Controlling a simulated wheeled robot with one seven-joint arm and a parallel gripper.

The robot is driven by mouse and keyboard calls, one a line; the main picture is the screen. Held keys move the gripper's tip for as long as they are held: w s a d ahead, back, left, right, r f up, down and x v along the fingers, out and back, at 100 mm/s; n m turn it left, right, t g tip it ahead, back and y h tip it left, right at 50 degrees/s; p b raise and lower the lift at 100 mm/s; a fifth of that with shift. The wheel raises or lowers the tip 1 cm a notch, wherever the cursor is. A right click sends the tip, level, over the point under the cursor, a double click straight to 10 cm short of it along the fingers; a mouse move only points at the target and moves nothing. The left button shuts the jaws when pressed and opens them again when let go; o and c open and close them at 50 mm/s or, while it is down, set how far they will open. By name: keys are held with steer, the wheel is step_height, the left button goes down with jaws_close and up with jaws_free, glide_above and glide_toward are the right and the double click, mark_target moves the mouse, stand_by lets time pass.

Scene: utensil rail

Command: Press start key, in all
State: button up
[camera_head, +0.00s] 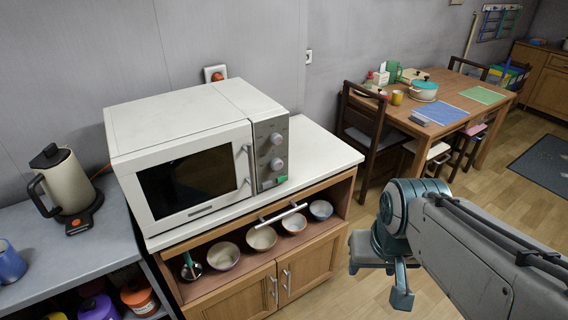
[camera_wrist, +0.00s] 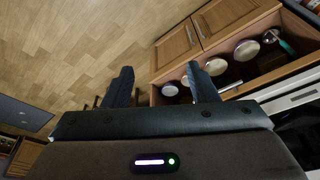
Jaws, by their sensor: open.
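A white microwave (camera_head: 185,125) stands on the cabinet top, its door shut and its window dark. Its control panel at the right has two round knobs and, low down, a green key (camera_head: 282,180), which I take as the start key. My gripper (camera_head: 385,272) is in front and to the right of the microwave, over the floor, well apart from the panel. In the wrist view my gripper (camera_wrist: 160,68) has its two fingers spread with nothing between them. Part of the microwave (camera_wrist: 290,101) shows at that view's right edge; the key is not visible there.
Below the microwave, a wooden cabinet (camera_head: 240,296) has an open shelf with several bowls and a pale bar handle (camera_head: 282,213) at its upper front edge. A kettle (camera_head: 65,185) stands left. A dining table (camera_head: 450,125) with chairs stands right. Floor between is clear.

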jaws_close()
stand_by(1.5)
